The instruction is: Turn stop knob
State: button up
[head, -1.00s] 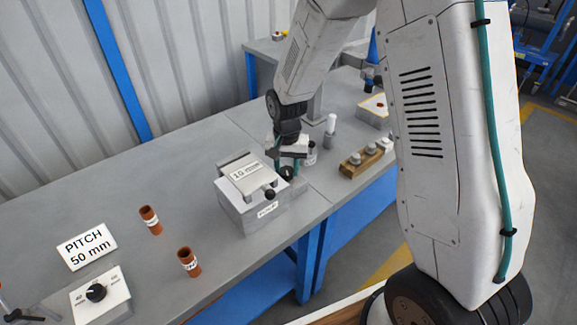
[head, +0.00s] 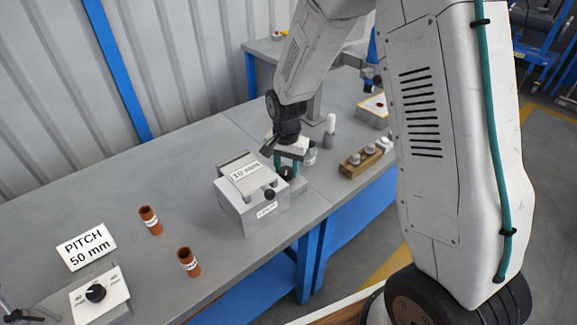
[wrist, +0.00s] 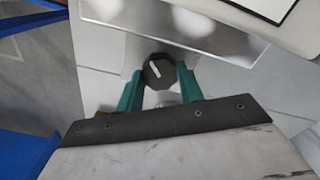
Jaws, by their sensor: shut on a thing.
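A dark many-sided knob (wrist: 158,72) with a white pointer line sits between the two green fingers of my gripper (wrist: 160,74) in the wrist view. The fingers are shut on its sides, and the pointer slants up and left. In the head view my gripper (head: 286,170) reaches down onto this knob (head: 286,173), at the right side of a grey metal box (head: 239,203) marked "10 mm". Any scale marks around the knob are not readable.
A black ball handle (head: 270,193) stands out from the box front. A wooden block with grey pieces (head: 352,167) and a white-topped bottle (head: 330,125) are to the right. Two brown tubes (head: 150,220), a "PITCH 50 mm" sign (head: 87,246) and a dial box (head: 98,296) are left.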

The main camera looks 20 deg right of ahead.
aim_at(286, 170)
jog(key=o, duration=0.9)
jog(key=shift+w+a+r, duration=0.1)
jog(key=shift+w+a, duration=0.05)
jog(key=shift+w, duration=0.1)
jog(key=shift+o, duration=0.5)
jog(key=shift+s, duration=0.1)
notch_tip(286, 170, up, 8)
jog(key=shift+f, duration=0.1)
